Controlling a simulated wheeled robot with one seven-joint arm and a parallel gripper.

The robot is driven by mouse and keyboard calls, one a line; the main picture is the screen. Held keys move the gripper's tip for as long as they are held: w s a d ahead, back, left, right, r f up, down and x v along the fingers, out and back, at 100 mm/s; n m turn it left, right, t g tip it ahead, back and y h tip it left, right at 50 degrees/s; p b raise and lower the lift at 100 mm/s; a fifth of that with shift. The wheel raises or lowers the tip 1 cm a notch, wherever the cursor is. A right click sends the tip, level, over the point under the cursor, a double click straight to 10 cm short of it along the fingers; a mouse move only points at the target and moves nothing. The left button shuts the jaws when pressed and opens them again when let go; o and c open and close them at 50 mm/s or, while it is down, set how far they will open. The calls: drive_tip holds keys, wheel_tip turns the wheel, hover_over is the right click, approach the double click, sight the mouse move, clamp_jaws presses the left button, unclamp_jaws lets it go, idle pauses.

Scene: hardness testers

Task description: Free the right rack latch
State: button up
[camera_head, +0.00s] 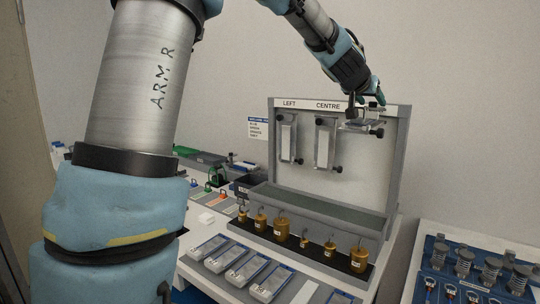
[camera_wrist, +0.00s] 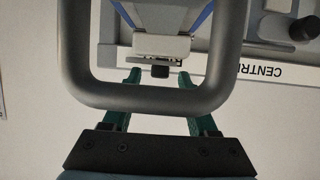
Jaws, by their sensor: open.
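The rack (camera_head: 391,160) is an upright grey frame with LEFT and CENTRE labels; my arm covers the label at its right end. A pale right-hand unit (camera_head: 362,126) sits below my gripper (camera_head: 374,103) at the rack's top right, with a black knob (camera_head: 380,133) beside it. In the wrist view my gripper (camera_wrist: 161,80) has its green fingers apart, one either side of a pale latch block (camera_wrist: 161,46) with a small dark tip (camera_wrist: 160,71). I cannot tell whether the fingers touch it. A grey bar loop (camera_wrist: 150,101) crosses in front of the fingers.
The left unit (camera_head: 287,138) and centre unit (camera_head: 324,144) hang upright on the rack. Brass weights (camera_head: 282,231) stand in a row below. Clear-lidded trays (camera_head: 238,270) lie in front. A blue tray (camera_head: 478,268) with metal parts is at the right.

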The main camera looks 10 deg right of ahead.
drive_tip(key=shift+w+a+f+h+b, duration=0.15)
drive_tip(key=shift+f+h+b, duration=0.15)
drive_tip(key=shift+b, duration=0.35)
